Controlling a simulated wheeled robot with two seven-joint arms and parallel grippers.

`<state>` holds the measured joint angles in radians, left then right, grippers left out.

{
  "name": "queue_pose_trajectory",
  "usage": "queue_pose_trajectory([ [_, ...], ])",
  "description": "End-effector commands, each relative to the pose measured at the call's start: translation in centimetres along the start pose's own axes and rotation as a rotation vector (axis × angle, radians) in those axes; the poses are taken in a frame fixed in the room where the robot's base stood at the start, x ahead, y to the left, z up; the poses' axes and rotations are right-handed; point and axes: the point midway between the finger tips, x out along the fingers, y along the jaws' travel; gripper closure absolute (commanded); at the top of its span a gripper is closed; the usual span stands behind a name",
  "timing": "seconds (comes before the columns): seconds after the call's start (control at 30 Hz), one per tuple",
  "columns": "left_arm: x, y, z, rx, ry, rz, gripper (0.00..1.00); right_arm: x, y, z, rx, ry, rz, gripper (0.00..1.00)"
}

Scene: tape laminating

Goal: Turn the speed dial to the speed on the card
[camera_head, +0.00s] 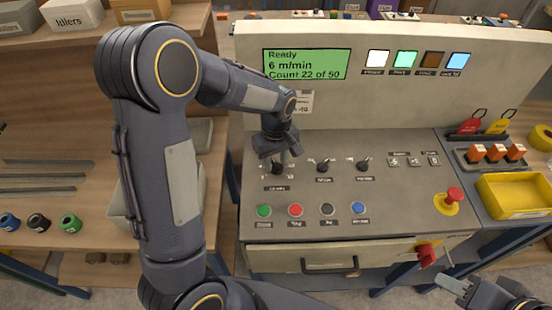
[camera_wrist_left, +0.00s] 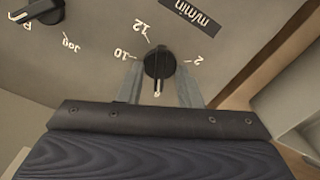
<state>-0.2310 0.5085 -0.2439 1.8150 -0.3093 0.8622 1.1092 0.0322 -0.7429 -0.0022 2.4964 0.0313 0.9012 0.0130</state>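The speed dial (camera_head: 277,168) is a black knob at the left of the sloped grey panel. In the left wrist view the dial (camera_wrist_left: 158,65) has its white pointer toward the bottom of the picture, and 12, 10 and 2 are legible around it. My left gripper (camera_head: 281,158) is over it; its fingers stand either side of the dial (camera_wrist_left: 160,82), apart, and contact cannot be made out. A white card (camera_head: 304,102) on the upright panel is partly hidden by my left arm. The green display (camera_head: 307,64) reads "Ready, 6 m/min, Count 22 of 50". My right gripper (camera_head: 452,286) is at the lower right, away from the panel.
Two more black knobs (camera_head: 323,166) sit right of the dial, with a row of coloured buttons (camera_head: 295,210) below. A red emergency knob (camera_head: 454,195) and a yellow tray (camera_head: 515,196) are to the right. A drawer handle (camera_head: 330,266) sticks out below.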

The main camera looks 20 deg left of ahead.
Motion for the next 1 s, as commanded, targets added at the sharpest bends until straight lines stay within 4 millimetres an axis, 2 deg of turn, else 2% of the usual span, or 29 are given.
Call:
queue_pose_trajectory([
  [0.27,0.28,0.02,0.00,0.000,0.000,0.002,0.68,-0.01,-0.01,-0.01,0.000,0.000,0.000,0.64],
  [0.53,0.25,0.02,0.00,0.000,0.000,0.002,1.00,-0.01,-0.01,-0.01,0.000,0.000,0.000,0.64],
  [1.0,0.29,0.01,0.00,0.067,0.000,0.002,1.00,0.18,0.08,0.09,0.000,0.000,0.000,0.64],
])
